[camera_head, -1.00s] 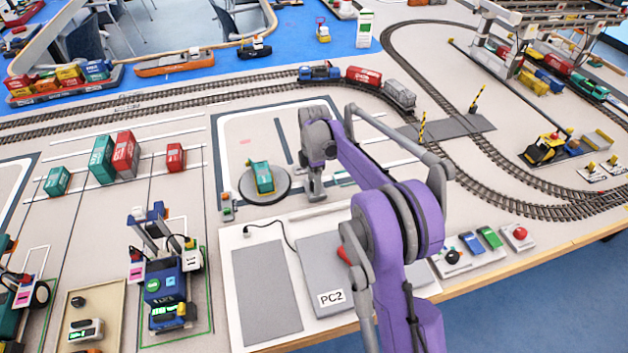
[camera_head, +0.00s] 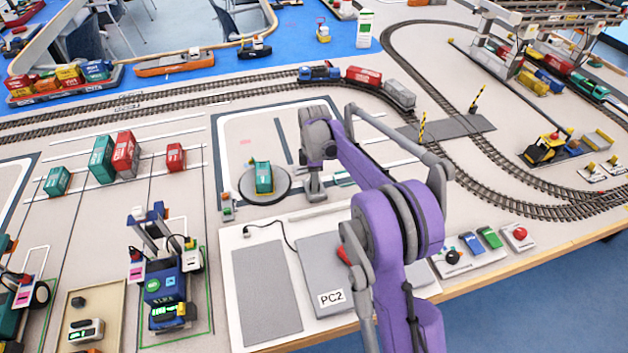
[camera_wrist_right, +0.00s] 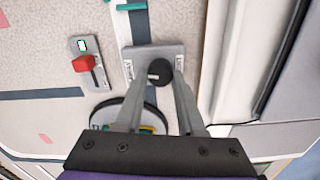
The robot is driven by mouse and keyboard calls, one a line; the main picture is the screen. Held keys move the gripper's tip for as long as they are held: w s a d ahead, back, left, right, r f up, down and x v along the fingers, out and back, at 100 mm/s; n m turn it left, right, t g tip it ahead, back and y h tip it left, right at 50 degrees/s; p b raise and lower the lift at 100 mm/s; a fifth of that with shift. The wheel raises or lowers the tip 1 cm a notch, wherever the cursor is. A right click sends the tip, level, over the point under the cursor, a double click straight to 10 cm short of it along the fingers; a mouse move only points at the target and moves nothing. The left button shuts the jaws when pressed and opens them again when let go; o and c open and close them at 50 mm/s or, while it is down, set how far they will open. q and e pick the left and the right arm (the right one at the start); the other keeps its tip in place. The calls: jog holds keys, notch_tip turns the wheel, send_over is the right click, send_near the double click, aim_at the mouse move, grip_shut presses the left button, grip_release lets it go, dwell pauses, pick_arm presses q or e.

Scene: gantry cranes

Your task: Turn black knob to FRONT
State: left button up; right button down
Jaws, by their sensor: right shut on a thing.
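The black knob (camera_wrist_right: 160,72) sits on a small grey plate (camera_wrist_right: 135,58) with a small white label on each side, too small to read. My right gripper (camera_wrist_right: 163,74) has its two fingers on either side of the knob, shut on it. In the head view my right gripper (camera_head: 315,195) reaches down just right of a round grey turntable (camera_head: 284,190), and the knob is hidden there. A green vehicle (camera_head: 264,178) stands on the turntable. My left gripper is not in view.
A small box with a red lever (camera_wrist_right: 83,64) is left of the knob in the wrist view. In front are a grey panel marked PC2 (camera_head: 330,298) and a control strip with another black knob (camera_head: 452,257). Rail tracks (camera_head: 230,92) run behind.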

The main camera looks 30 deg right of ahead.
jog(key=m, duration=0.4)
jog(key=shift+m, duration=0.3)
jog(key=m, duration=0.4)
jog(key=shift+m, duration=0.3)
jog(key=m, duration=0.3)
jog(key=shift+d+m, duration=0.1)
jog(key=shift+m, duration=0.2)
jog(key=m, duration=0.9)
jog(key=shift+b, duration=0.3)
jog(key=m, duration=0.4)
jog(key=shift+m, duration=0.3)
jog(key=m, duration=0.4)
jog(key=shift+s+m, duration=0.1)
jog(key=shift+m, duration=1.8)
